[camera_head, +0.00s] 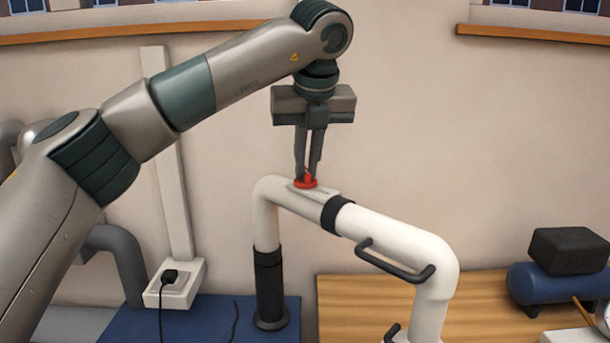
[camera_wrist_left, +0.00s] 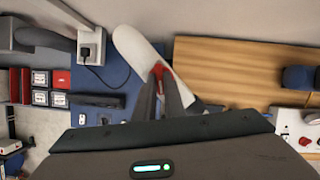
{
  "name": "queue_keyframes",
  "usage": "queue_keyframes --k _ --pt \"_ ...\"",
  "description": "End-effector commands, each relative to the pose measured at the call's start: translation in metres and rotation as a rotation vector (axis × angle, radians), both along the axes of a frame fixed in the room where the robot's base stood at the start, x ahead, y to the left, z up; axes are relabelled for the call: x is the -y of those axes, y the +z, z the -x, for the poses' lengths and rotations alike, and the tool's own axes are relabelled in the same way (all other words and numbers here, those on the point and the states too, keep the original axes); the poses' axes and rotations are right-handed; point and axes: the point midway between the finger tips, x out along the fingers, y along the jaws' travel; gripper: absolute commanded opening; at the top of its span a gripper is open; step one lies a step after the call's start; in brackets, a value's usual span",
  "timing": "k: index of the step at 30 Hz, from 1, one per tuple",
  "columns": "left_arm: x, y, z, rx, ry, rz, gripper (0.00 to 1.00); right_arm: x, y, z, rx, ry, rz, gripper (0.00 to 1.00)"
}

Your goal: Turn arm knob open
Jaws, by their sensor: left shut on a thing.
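The red arm knob (camera_head: 306,183) sits on top of the white extraction arm (camera_head: 392,233), near its left bend. My left gripper (camera_head: 308,176) points straight down from above and its fingers are closed on the knob's raised grip. In the left wrist view the red knob (camera_wrist_left: 158,72) shows between the two fingertips (camera_wrist_left: 160,80), with the white arm (camera_wrist_left: 135,50) under it. The fingers hide part of the knob, and I cannot tell its exact turn angle. My right gripper is not in view.
A black handle (camera_head: 395,262) sticks out from the white arm. A wooden table (camera_head: 370,300) stands behind it, with a blue tank and black box (camera_head: 568,252) at right. A wall socket (camera_head: 174,284) with a plugged-in cable is at left. The space above the arm is clear.

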Motion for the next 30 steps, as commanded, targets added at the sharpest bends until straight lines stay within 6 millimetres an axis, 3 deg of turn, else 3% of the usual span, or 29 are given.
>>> queue_keyframes --k 6,18,30 --pt "0.002 -0.001 -0.001 0.002 0.19 -0.001 0.0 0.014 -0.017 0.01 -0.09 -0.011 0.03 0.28" --pt "0.005 0.001 -0.003 0.002 0.499 0.001 0.0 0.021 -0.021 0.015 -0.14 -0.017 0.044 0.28" --pt "0.005 0.001 -0.004 0.002 0.596 0.002 0.0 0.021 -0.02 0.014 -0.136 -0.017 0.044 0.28"
